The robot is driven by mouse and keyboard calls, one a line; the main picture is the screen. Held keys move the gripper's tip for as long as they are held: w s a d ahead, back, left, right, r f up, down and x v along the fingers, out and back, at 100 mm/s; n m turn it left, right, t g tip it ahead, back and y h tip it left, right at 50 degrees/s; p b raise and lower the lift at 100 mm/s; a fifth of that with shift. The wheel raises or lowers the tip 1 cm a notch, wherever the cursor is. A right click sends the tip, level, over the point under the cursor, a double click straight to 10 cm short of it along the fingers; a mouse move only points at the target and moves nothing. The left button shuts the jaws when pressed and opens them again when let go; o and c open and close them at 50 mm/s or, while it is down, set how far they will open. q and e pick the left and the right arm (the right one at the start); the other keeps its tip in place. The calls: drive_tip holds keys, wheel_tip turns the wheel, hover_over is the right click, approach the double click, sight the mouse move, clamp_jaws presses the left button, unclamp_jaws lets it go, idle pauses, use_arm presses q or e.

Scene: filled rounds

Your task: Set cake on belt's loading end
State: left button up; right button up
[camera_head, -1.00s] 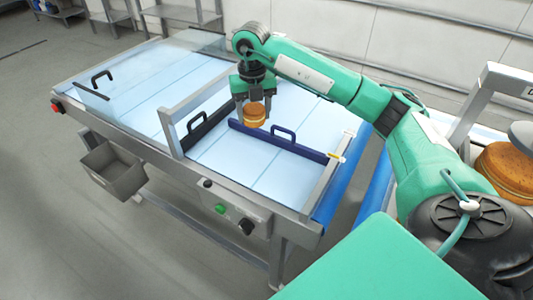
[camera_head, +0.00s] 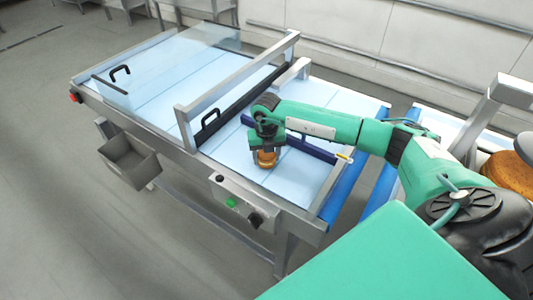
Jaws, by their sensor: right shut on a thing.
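A small round golden-brown cake (camera_head: 266,158) is between the fingers of my right gripper (camera_head: 266,152), low over the near part of the light blue belt (camera_head: 237,155). I cannot tell whether the cake touches the belt. The gripper points down and hides the top of the cake. My left gripper does not show.
A metal gate frame (camera_head: 185,122) and a clear cover (camera_head: 130,85) stand over the belt's far part. A control box (camera_head: 240,199) and a grey bin (camera_head: 130,160) hang on the near side. Another cake (camera_head: 508,172) is at the right edge.

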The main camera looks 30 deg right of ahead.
drive_tip(key=shift+f, duration=0.3)
drive_tip(key=o, duration=0.7)
drive_tip(key=shift+r, duration=0.2)
wheel_tip(320, 180, up, 12)
drive_tip(key=b, duration=0.3)
